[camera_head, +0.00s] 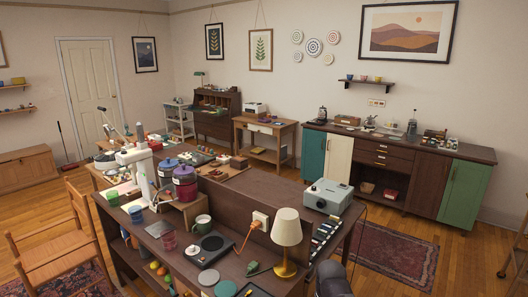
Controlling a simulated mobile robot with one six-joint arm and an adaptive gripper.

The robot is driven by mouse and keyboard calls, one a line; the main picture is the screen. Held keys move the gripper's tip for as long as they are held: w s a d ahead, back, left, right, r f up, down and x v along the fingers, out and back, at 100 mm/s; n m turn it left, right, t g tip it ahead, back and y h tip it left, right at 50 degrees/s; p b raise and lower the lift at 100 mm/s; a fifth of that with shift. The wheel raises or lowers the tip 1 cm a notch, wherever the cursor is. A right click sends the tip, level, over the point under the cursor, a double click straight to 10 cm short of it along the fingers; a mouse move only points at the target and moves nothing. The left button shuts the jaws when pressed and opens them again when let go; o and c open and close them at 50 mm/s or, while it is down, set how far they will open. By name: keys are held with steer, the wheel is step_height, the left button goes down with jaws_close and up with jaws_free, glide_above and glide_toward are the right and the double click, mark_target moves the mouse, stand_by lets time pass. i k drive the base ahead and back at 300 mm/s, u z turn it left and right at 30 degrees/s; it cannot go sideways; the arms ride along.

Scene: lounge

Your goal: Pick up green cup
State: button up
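Several green vessels stand on the dark wooden desk (272,190). A green mug (202,223) with a pale inside stands near the middle, beside a black round plate device. I cannot tell which one the task means. A dark rounded part at the bottom edge looks like part of my arm; my gripper's fingers are not visible.
A lamp (286,240), an orange-corded socket box (261,221), lidded pots (185,183) and a grey-blue machine (328,196) crowd the desk. A wooden chair (66,244) stands at left. A sideboard (395,170) lines the back wall. Wooden floor with a rug (395,252) lies at right.

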mark_target(202, 226)
steer(key=k, duration=0.65)
steer(key=u, duration=0.7)
steer(key=i, duration=1.75)
steer(key=z, duration=0.45)
